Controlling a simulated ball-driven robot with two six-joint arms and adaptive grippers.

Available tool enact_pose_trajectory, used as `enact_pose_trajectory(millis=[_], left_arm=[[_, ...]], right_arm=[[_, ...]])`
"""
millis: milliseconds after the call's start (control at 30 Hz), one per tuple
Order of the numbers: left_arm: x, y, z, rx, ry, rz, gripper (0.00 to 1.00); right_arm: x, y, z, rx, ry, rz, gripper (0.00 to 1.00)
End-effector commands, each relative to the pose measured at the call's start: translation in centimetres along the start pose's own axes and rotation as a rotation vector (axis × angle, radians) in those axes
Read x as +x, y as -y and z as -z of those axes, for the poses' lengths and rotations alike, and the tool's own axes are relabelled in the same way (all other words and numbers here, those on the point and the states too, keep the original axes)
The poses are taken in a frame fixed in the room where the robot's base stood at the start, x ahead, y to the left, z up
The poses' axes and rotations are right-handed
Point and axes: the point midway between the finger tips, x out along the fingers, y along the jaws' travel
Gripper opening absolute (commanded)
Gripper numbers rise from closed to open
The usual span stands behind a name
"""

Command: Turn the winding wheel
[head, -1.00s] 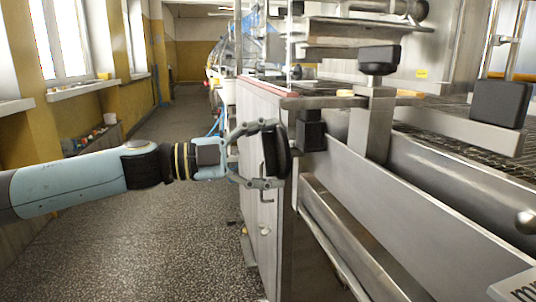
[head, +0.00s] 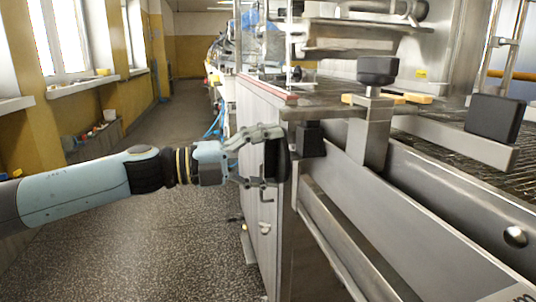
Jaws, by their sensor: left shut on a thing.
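The winding wheel (head: 284,160) is a black disc seen nearly edge-on, mounted at the near left corner of the steel machine (head: 340,205). My left gripper (head: 269,157) reaches it from the left in the head view. One grey finger lies across the wheel's upper edge and the other across its lower edge, so the gripper is shut on the wheel. The fingers hide part of the rim, and no mark on the wheel shows its angle. My right gripper is not in view.
A black knob (head: 377,71) stands on a steel post right of the wheel, and a black block (head: 496,118) sits farther right. A wire mesh belt (head: 470,140) runs along the machine. The speckled floor (head: 150,245) at left is open.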

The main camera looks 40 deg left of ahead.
Motion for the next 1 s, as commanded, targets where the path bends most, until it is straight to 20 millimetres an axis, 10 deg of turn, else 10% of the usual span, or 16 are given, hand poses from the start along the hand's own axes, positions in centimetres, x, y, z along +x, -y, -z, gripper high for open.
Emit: enact_pose_trajectory(millis=[1000], left_arm=[[-0.02,-0.16,-0.04,0.925,-0.001,-0.001,0.52]], right_arm=[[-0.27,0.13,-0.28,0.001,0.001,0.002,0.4]])
